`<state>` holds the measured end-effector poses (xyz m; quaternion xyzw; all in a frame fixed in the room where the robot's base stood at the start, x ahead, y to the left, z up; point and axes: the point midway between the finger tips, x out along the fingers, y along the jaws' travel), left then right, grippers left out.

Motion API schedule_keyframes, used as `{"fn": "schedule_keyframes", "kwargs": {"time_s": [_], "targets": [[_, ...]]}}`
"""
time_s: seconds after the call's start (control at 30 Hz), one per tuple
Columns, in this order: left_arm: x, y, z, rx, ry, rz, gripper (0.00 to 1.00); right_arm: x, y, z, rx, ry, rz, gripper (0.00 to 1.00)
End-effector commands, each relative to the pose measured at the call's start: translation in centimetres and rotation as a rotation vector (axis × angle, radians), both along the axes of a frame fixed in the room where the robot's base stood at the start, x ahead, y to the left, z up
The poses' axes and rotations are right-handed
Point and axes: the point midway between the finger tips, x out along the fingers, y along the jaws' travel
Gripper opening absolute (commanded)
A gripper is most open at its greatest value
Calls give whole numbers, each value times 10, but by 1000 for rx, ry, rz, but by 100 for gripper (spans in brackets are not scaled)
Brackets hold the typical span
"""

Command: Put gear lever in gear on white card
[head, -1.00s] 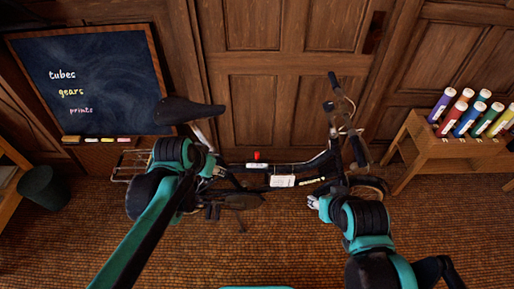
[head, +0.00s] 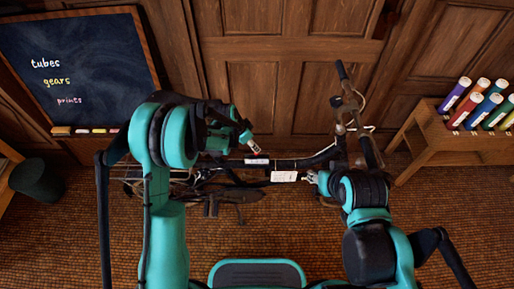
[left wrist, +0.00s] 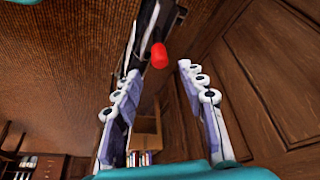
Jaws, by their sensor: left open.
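The gear lever has a red knob, which shows in the left wrist view (left wrist: 159,56) just past and between the fingertips, on the dark bicycle frame tube. My left gripper (left wrist: 160,72) is open, with nothing between its pads. In the head view my left gripper (head: 254,145) is right over the lever and hides most of it. A small white label (head: 257,161) lies on the tube below it. A larger white card (head: 284,176) is fixed on the tube to the right; its print is too small to read. My right gripper (head: 312,178) is beside the card's right end; its jaws are unclear.
The bicycle (head: 345,110) stands before wooden panelling, its saddle and rear hidden behind my left arm. A chalkboard (head: 85,65) reads tubes, gears, prints. A wooden stand (head: 435,150) with several coloured tubes is at the right. A dark bin (head: 38,180) is at the left.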

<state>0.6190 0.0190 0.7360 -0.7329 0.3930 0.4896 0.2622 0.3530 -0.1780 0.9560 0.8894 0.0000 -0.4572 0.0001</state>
Motion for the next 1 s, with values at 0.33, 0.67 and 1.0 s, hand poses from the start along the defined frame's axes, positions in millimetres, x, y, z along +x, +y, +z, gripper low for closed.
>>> {"fn": "schedule_keyframes", "kwargs": {"time_s": [0.33,0.67,1.0], "targets": [[12,-17,-52,1,0,1,41,0,0,-26,0,0,0,43],[14,-20,-59,1,-1,3,41,0,0,-27,0,0,0,43],[14,-20,-59,1,-1,3,0,0,0,-27,0,0,0,43]]}}
